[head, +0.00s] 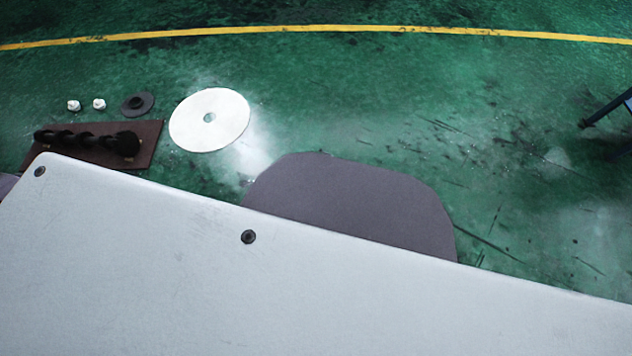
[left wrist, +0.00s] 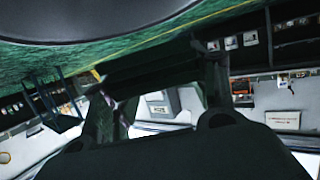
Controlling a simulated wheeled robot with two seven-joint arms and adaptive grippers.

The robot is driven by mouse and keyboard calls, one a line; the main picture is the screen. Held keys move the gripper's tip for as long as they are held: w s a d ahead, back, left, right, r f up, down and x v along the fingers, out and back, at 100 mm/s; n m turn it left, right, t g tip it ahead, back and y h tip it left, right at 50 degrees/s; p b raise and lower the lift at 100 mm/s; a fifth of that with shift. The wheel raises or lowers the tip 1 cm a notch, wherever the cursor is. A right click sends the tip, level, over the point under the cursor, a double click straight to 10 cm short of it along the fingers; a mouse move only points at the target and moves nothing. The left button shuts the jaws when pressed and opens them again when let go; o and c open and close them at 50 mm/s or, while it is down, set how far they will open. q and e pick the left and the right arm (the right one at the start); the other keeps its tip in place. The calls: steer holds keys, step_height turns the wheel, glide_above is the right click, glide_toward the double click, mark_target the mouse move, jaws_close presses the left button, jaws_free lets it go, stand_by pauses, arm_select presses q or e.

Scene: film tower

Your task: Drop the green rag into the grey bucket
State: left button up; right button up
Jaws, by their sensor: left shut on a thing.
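My left gripper (left wrist: 155,68) shows in the left wrist view, its dark fingers closed on a dark bar-like thing that spans them. This looks to be the green rag (left wrist: 148,66), but it is in deep shade and its colour is hard to tell. My left gripper does not show in the head view. My right gripper is in neither view. I cannot make out the grey bucket in either view.
A large pale panel (head: 330,300) fills the head view's front. Beyond it lie a grey rounded flat shape (head: 350,200), a white disc (head: 209,120) and a brown plate (head: 148,148) with black parts. Green floor is open at right. Shelving (left wrist: 290,28) stands in the wrist view.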

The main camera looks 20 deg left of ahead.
arm_select(q)
steer(key=o, duration=1)
steer(key=shift+o, duration=0.4)
steer(key=shift+s, duration=0.1)
steer(key=v, duration=1.1)
steer(key=shift+s, duration=0.35)
steer(key=shift+a+r, duration=0.1)
steer(key=shift+w+r, duration=0.1)
stand_by(0.3)
